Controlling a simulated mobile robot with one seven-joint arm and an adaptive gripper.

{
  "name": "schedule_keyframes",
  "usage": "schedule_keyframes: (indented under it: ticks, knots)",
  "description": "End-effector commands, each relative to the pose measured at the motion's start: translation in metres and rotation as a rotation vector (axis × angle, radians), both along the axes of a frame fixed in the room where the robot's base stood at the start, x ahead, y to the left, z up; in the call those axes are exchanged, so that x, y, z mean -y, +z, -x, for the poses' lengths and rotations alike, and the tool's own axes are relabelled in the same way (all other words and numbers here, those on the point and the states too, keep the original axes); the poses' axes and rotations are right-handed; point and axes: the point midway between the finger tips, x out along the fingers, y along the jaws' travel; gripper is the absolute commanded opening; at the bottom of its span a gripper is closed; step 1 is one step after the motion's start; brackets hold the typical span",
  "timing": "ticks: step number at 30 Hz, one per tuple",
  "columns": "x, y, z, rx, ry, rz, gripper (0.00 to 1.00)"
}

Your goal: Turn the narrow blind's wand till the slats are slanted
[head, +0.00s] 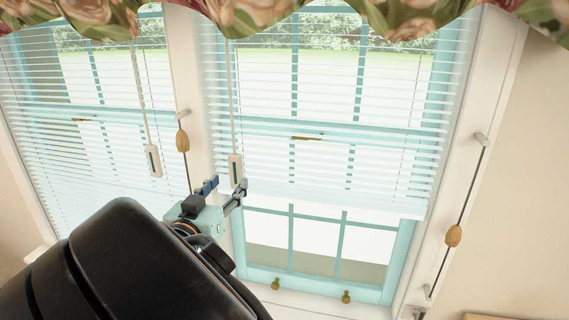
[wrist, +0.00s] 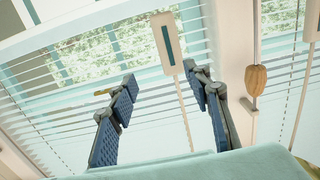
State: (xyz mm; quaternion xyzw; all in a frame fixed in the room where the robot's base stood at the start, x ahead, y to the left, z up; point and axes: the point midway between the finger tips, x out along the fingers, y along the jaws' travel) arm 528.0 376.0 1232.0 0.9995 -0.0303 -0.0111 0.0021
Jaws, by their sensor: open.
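Two white slatted blinds hang side by side; I cannot tell for sure which is the narrow one. The right blind (head: 330,165) ends above the lower window panes, and the view outside shows between its slats. Its wand (head: 235,170), a thin rod with a pale handle and dark stripe, hangs at its left edge. My gripper (head: 226,187) is open just below this handle. In the wrist view the handle (wrist: 167,42) appears between and beyond the spread fingers (wrist: 161,77), with no clear contact. The left blind (head: 85,130) has a similar wand (head: 153,160).
A wooden cord pull (head: 182,141) hangs on the post between the windows, left of the nearer wand. Another cord pull (head: 453,236) hangs at the right frame. A floral valance (head: 250,15) covers the top. Brass knobs (head: 346,297) stand near the sill.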

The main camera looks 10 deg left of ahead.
Motion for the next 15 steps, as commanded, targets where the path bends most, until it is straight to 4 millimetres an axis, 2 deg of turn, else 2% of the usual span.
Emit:
schedule_keyframes:
  ticks: [1,3,6,10,15]
  knots:
    - [-0.009,-0.004,0.012,0.009,-0.003,0.002,0.45]
    - [-0.014,-0.007,0.022,0.017,-0.012,0.001,0.45]
    - [-0.017,-0.009,0.027,0.024,-0.019,0.000,0.45]
    - [-0.015,-0.008,0.015,0.025,-0.022,-0.001,0.45]
    - [-0.012,-0.008,-0.016,0.026,-0.023,0.000,0.45]
